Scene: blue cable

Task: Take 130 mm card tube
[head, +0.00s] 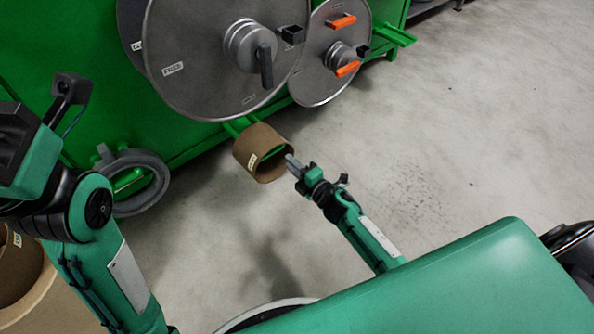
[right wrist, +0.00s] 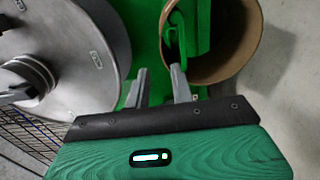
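The brown card tube (head: 243,150) hangs on a green bar (head: 235,126) that juts from the green machine; a small white label is on its side, its print too small to read. Its open end faces my right gripper (head: 291,162). In the right wrist view the tube (right wrist: 248,40) is at upper right, with the green bar inside it. My right gripper (right wrist: 158,84) has its two fingers apart, at the tube's near rim. The right finger overlaps the rim; I cannot tell whether it touches. My left arm is at the left; its fingers do not show.
Large grey reels (head: 205,60) and a smaller disc with orange handles (head: 318,75) are mounted on the green machine (head: 60,40) above the tube. Larger brown tubes (head: 45,305) are at lower left. The floor (head: 470,120) is clear at right.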

